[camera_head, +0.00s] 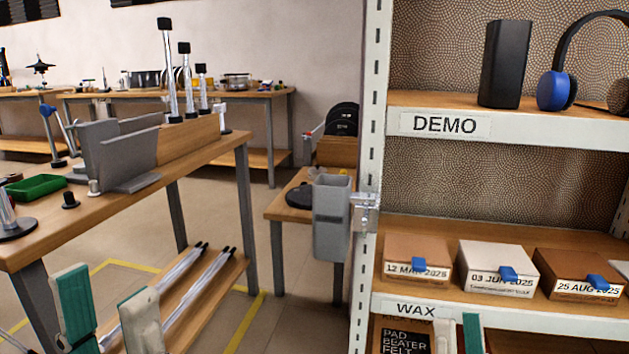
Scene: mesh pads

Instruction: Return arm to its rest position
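My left gripper (108,310) shows at the bottom left, its two pale fingers with teal pads standing apart and nothing between them. It is in front of the workbench's lower shelf. My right gripper (459,336) shows only its fingertips at the bottom edge, in front of the lower part of the shelf rack. One tip is pale and the other shows teal, with a narrow empty gap between them. The rest of both arms is out of the picture.
The shelf rack (497,126) with labelled boxes stands at the right. A grey holder (332,222) juts from its post. The wooden workbench (125,172) with a green tray (36,187) is at the left. Open floor (215,200) lies between.

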